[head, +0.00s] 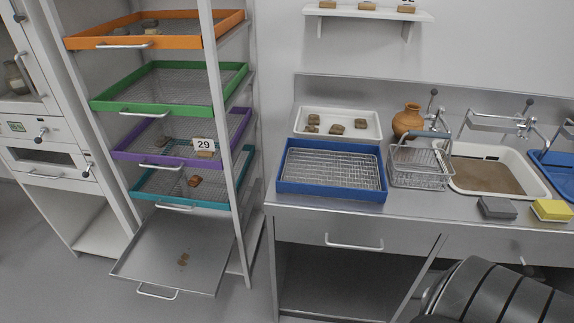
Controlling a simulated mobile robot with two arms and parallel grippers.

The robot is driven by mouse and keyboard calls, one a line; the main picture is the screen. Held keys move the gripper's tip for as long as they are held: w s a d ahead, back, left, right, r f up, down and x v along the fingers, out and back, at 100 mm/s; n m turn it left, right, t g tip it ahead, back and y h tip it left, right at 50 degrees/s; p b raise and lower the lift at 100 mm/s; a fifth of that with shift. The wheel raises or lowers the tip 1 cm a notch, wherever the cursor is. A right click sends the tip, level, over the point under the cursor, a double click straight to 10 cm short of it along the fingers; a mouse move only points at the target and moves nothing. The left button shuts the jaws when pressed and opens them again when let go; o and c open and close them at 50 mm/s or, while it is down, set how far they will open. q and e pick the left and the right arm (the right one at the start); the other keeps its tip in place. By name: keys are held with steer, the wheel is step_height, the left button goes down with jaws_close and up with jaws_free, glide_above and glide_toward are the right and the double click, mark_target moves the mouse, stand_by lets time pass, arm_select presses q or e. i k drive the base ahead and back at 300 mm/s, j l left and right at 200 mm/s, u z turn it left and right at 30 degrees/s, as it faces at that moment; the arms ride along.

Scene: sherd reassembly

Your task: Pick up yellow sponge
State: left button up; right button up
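The yellow sponge (551,210) lies on the steel counter at the far right, close to the front edge. It is a small block with a bright yellow body and a paler top face. A grey block (497,207) lies just left of it, with a small gap between them. Neither of my grippers shows in the head view.
The steel counter (415,208) also bears a blue-rimmed rack tray (283,186), a wire basket (418,180), a brown jug (408,121), a white sherd tray (371,133) and a sand-filled basin (462,150). A blue basin (549,170) stands behind the sponge. A shelf rack with coloured trays stands left.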

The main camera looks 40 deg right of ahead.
mark_target(546, 210)
steer(key=z, duration=2.95)
